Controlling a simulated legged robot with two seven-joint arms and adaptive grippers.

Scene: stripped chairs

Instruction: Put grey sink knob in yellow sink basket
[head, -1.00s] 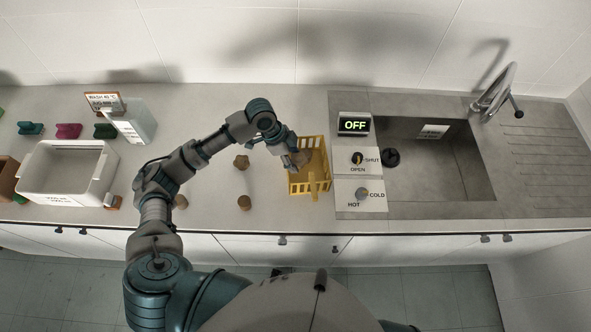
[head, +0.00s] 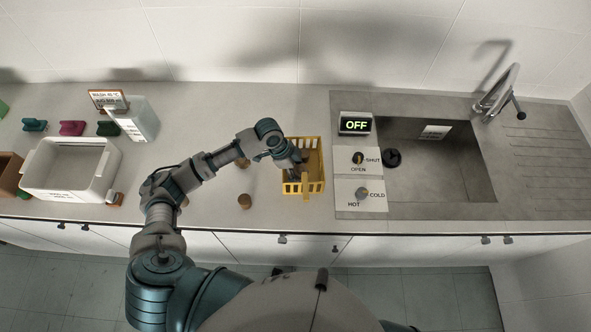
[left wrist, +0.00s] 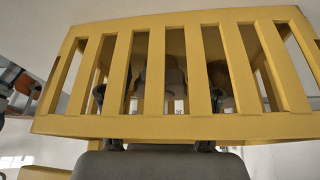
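The grey knob (head: 361,194) sits on the HOT/COLD panel at the sink's left edge. The yellow basket (head: 319,186) stands on the counter left of the panels. My left gripper (head: 298,165) is at the basket's left side, its fingers reaching over or into it; the head view is too small to tell its opening. In the left wrist view the slatted basket wall (left wrist: 160,127) fills the picture and covers most of the fingers. Dark and grey shapes show between the slats, but I cannot tell whether anything is held. My right gripper is not in view.
A white bin (head: 70,193) and a white box (head: 138,120) stand farther left. The sink (head: 470,180), OFF display (head: 355,125) and tap (head: 497,92) are to the right.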

